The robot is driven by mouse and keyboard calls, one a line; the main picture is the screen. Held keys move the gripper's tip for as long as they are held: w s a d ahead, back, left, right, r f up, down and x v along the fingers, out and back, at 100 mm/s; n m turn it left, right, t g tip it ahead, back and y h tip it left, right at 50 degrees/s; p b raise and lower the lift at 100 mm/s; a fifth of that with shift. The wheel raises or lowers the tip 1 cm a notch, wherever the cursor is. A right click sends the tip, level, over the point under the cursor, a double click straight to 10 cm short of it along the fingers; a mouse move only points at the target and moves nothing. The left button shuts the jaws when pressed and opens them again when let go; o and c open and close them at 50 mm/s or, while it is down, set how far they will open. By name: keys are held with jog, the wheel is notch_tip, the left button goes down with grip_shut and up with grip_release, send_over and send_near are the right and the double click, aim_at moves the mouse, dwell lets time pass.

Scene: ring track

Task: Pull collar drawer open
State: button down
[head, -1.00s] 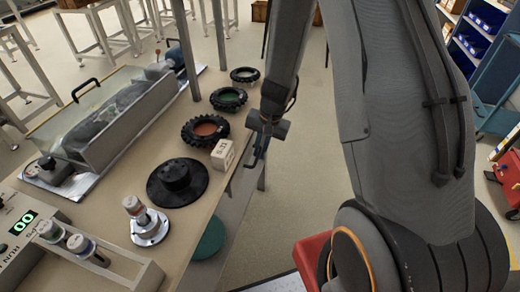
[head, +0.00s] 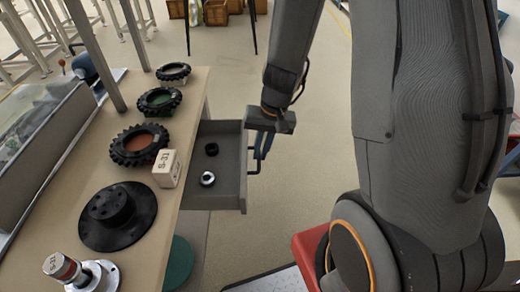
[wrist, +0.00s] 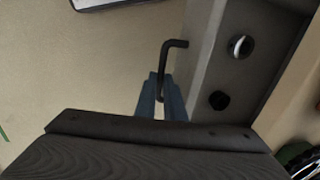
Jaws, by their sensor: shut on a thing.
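The grey collar drawer (head: 228,160) stands pulled out from the right side of the bench in the head view. Inside it lie a black collar (head: 211,149) and a silver collar (head: 207,179), apart from each other. My gripper (head: 264,146) is shut on the drawer's dark bar handle (head: 255,166), outside the drawer front. In the wrist view my blue fingers (wrist: 162,98) close around the handle (wrist: 166,62), and the silver collar (wrist: 240,46) and the black collar (wrist: 219,100) show in the open drawer.
On the bench (head: 70,165) stand several rubber tyres, among them one with an orange centre (head: 140,145), a white labelled block (head: 167,168) and a black hub disc (head: 117,215). The floor (head: 300,190) right of the drawer is clear.

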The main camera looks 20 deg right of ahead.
jog(key=shift+w+d, duration=0.1)
jog(key=c, duration=1.8)
grip_release()
jog(key=shift+c, duration=0.2)
jog(key=shift+r, duration=0.1)
notch_tip(320, 180, up, 8)
jog(key=d+p, duration=0.1)
jog(key=shift+s+d+f, duration=0.2)
jog(key=shift+s+f, duration=0.05)
jog(key=shift+s, duration=0.05)
jog(key=s+r+n+h, duration=0.2)
jog(key=s+r, duration=0.3)
jog(key=s, duration=0.5)
jog(key=shift+n, duration=0.8)
